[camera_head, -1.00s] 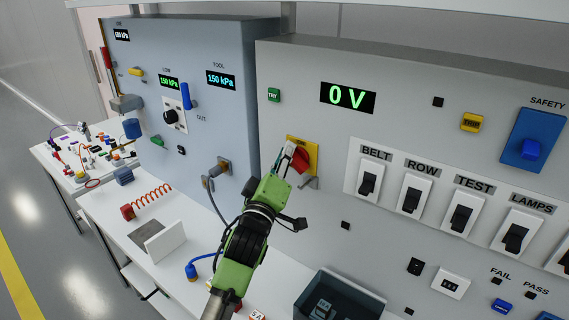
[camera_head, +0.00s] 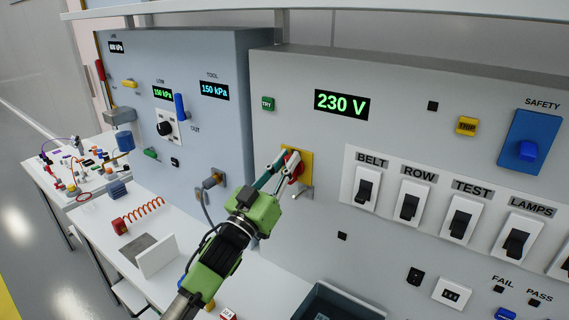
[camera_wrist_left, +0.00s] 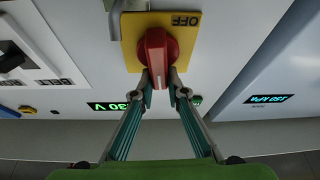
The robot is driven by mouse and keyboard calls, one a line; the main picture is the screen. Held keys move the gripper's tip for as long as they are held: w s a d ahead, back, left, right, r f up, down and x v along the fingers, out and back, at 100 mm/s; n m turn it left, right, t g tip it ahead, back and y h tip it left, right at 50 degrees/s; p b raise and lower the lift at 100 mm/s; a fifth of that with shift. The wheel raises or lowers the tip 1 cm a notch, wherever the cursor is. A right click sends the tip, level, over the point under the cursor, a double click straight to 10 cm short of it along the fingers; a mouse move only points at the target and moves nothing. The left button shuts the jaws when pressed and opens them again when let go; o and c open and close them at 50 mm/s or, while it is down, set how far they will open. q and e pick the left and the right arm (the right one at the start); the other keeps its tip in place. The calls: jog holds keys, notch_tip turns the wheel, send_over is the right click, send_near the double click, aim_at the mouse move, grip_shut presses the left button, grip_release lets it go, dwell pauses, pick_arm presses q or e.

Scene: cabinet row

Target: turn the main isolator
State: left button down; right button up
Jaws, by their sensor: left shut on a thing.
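The main isolator is a red rotary handle (camera_head: 293,172) on a yellow plate (camera_head: 307,164), on the front of the grey cabinet. My left gripper (camera_head: 289,164) reaches it from the lower left, shut on the red handle. In the left wrist view the handle (camera_wrist_left: 156,48) stands out from the plate (camera_wrist_left: 186,38), which bears the word OFF. The fingertips (camera_wrist_left: 160,88) lie on either side of the handle's near end. The fingers partly hide the handle in the head view. The display (camera_head: 341,104) above reads 230 V. My right gripper is not in view.
A small metal lever (camera_head: 303,192) sticks out just below the plate. Switches such as BELT (camera_head: 366,188) stand to the right. A plug with a cable (camera_head: 213,180) is on the blue-grey cabinet to the left. A dark bin (camera_head: 338,303) stands below.

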pick_arm(q)
jog(key=shift+d+f+m+h, duration=0.1)
jog(key=shift+m+h, duration=0.2)
jog(key=shift+m, duration=0.6)
jog(key=c, duration=2)
grip_release()
jog(key=shift+s, duration=0.1)
jog(key=v, duration=1.2)
